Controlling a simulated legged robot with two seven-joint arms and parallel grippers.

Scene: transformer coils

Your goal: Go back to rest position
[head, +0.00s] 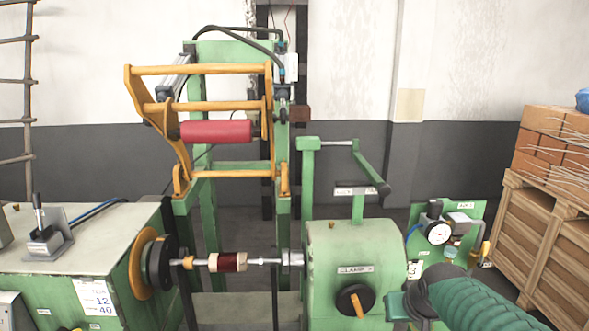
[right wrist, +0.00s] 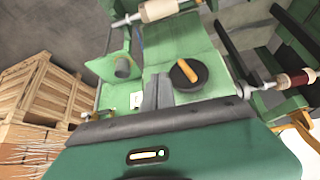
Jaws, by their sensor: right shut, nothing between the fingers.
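My right arm comes in from the lower right of the head view. In the right wrist view my right gripper (right wrist: 157,92) is shut and empty, its grey fingertips in front of the green clamp housing (head: 335,247). A black knob with an orange lever (head: 355,300) is on the housing's front; it also shows in the right wrist view (right wrist: 185,75), just right of the fingertips. Whether the fingertips touch the housing is not clear. My left gripper is not in view.
A shaft with a dark red coil (head: 228,262) runs from the left green cabinet (head: 60,270) to the clamp housing. An orange frame with a red roller (head: 217,131) stands behind. A gauge panel (head: 440,232) and wooden crates (head: 545,235) are at the right.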

